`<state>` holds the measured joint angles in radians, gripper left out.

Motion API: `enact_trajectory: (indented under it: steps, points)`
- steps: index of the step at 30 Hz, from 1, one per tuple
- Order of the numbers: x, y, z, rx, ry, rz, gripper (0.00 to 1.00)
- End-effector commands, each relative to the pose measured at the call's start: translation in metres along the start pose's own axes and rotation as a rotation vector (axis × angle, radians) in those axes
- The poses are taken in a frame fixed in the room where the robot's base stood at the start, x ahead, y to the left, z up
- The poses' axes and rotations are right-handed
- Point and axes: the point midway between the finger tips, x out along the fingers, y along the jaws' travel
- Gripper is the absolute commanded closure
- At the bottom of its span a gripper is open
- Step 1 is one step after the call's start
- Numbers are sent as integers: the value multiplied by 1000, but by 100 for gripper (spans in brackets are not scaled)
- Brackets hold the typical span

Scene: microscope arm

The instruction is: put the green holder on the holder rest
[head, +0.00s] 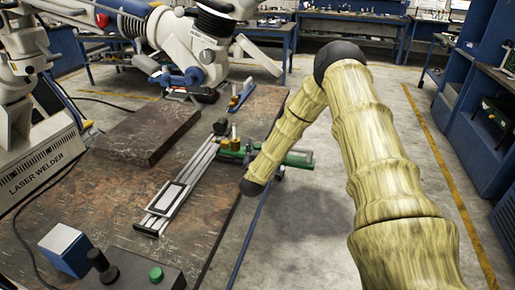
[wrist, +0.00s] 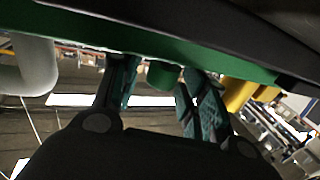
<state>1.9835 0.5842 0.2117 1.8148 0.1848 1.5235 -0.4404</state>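The green holder (head: 299,158) is a long bar at the right edge of the brown table, with part of it sticking out past the edge. In the wrist view it runs across the top as a green bar (wrist: 200,57), with a short green knob (wrist: 162,75) below it. My gripper (wrist: 158,80) has its two teal fingers apart, one to each side of the knob. A gap shows between the left finger and the knob. In the head view my forearm hides most of the gripper. I cannot tell which thing is the holder rest.
A silver rail (head: 180,190) with a black knob lies left of the holder. A dark slab (head: 148,130) and a blue rail piece (head: 241,95) lie farther back. A control box with a green button (head: 156,273) and a blue box (head: 65,250) stand at the front.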

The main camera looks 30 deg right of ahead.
Motion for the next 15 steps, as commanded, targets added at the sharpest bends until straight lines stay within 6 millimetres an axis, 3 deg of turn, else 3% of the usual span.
enact_trajectory:
  steps: [9, 15]
  points:
    - [0, 0, -2, 0, 0, 0, 54]
    - [-19, 0, 1, -1, -1, -1, 54]
